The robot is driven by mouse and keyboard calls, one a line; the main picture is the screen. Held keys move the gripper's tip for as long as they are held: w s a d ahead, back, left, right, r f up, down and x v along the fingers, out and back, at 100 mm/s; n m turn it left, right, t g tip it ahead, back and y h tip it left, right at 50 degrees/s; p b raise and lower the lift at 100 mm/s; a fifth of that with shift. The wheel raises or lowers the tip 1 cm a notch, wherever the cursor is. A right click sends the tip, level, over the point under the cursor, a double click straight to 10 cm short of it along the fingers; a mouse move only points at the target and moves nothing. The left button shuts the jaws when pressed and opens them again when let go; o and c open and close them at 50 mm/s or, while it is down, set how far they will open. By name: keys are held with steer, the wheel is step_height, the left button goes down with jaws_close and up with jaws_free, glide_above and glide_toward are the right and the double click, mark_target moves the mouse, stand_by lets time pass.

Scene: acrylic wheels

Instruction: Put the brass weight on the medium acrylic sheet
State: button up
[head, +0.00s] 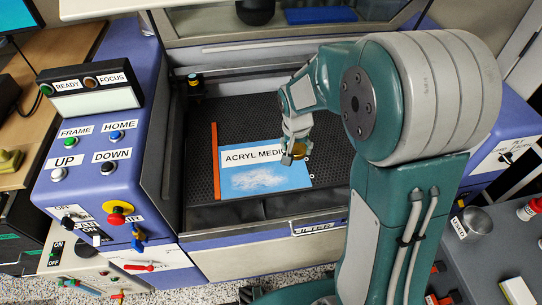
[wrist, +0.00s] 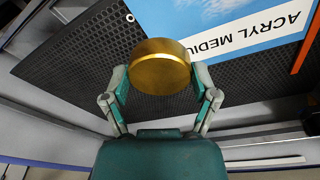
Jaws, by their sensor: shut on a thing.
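The brass weight (wrist: 159,68) is a gold disc held between the two fingers of my gripper (wrist: 158,84) in the wrist view. In the head view the weight (head: 298,151) shows small and partly hidden below my gripper (head: 292,145), at the sheet's upper right part. The medium acrylic sheet (head: 270,180) is blue with a white label and a white patch, lying flat on the black perforated bed. The sheet also shows in the wrist view (wrist: 200,18), behind and beyond the weight. I cannot tell whether the weight touches the sheet.
An orange strip (head: 215,160) runs along the sheet's left edge. The machine's perforated bed (head: 245,120) is clear behind the sheet. A raised front wall (head: 270,255) and a blue button panel (head: 90,170) border the bed. A grey side table (head: 490,240) holds other items at the right.

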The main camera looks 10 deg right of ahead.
steer(key=w+f, duration=0.3)
steer(key=w, duration=0.1)
steer(key=w+f, duration=0.3)
steer(key=w, duration=0.1)
steer(key=w+f, duration=0.3)
steer(key=w, duration=0.2)
steer(key=shift+f, duration=0.25)
steer(key=f, duration=0.3)
steer(key=shift+w+d+f, duration=0.1)
steer(key=shift+d, duration=0.1)
steer(key=o, duration=1.2)
steer(key=shift+f, duration=0.1)
